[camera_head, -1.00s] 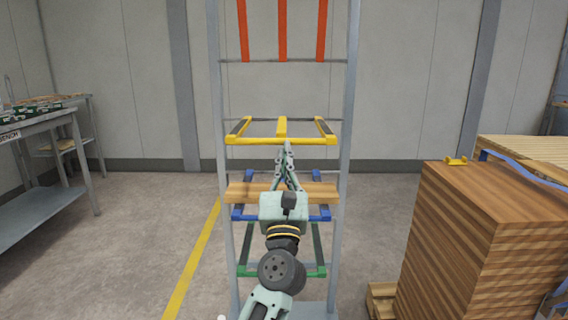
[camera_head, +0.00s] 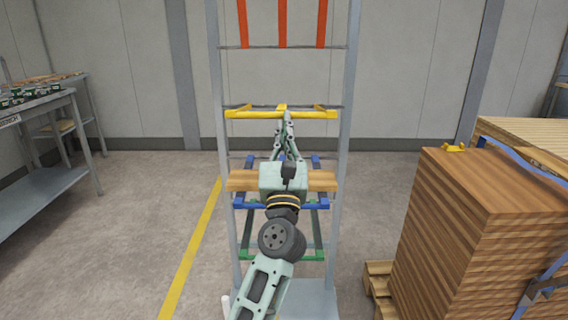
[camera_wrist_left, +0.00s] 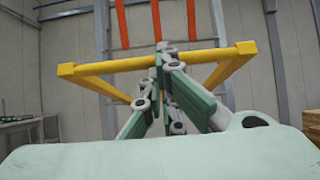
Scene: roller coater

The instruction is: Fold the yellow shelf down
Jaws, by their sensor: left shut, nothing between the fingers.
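The yellow shelf (camera_head: 250,114) is a yellow frame across the grey rack, above a wooden board. In the head view it looks nearly edge-on, its front bar raised close to the level of its back edge. In the left wrist view its front bar (camera_wrist_left: 112,66) crosses the picture, with side bars running back. My left gripper (camera_head: 287,116) is shut and empty, its fingertips at the middle of the front bar. The tips also show in the wrist view (camera_wrist_left: 165,50), overlapping the bar; contact is hard to judge. My right gripper is out of view.
Red bars (camera_head: 282,25) stand upright higher in the rack. The wooden board (camera_head: 322,181) lies on the blue shelf (camera_head: 318,206); a green shelf (camera_head: 312,255) is lower. Stacked boards (camera_head: 450,220) stand at right, a workbench (camera_head: 45,185) at left.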

